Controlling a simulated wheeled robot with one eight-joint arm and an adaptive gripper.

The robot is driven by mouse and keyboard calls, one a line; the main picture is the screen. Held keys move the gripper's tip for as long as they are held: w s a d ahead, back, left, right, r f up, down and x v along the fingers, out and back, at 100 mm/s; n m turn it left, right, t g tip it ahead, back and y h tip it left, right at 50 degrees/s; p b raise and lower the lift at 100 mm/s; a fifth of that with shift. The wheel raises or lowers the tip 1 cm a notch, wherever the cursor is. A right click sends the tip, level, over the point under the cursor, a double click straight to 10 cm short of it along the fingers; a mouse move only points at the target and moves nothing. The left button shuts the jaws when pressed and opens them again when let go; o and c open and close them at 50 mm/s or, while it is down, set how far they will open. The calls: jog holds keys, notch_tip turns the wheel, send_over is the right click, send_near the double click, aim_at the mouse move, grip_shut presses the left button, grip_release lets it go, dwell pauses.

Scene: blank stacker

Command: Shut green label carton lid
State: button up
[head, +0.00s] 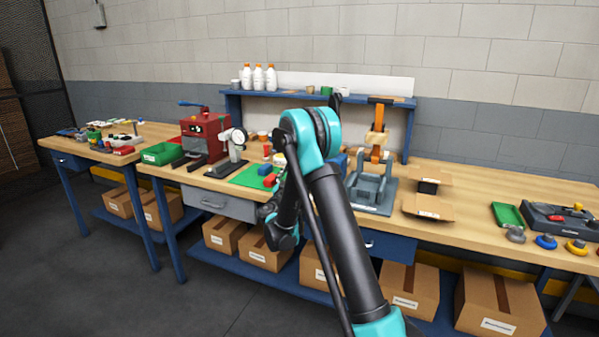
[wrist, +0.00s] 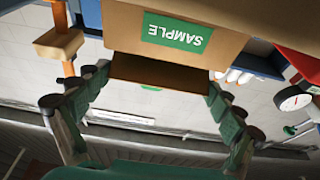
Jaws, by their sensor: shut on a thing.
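The green label carton (wrist: 235,15) fills the upper middle of the wrist view, with a green SAMPLE label (wrist: 177,33) that reads upside down. A darker brown flap, the lid (wrist: 160,73), stands out from the carton's edge. My gripper (wrist: 158,82) has one finger at each side edge of this flap and is shut on it. The lid looks open, out from the carton body. In the head view my arm covers this spot, and I cannot make out the carton or the fingertips there.
In the head view, a red machine (head: 205,135) and a dial gauge stand (head: 235,148) are left of my arm. Cartons fill the lower shelf.

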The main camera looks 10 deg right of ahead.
jog(key=shift+f, duration=0.15)
dwell(0.4)
jog(key=o, duration=1.3)
jog(key=shift+o, duration=0.2)
jog(key=shift+s, duration=0.1)
jog(key=shift+v, duration=3.7)
jog(key=shift+f, duration=0.1)
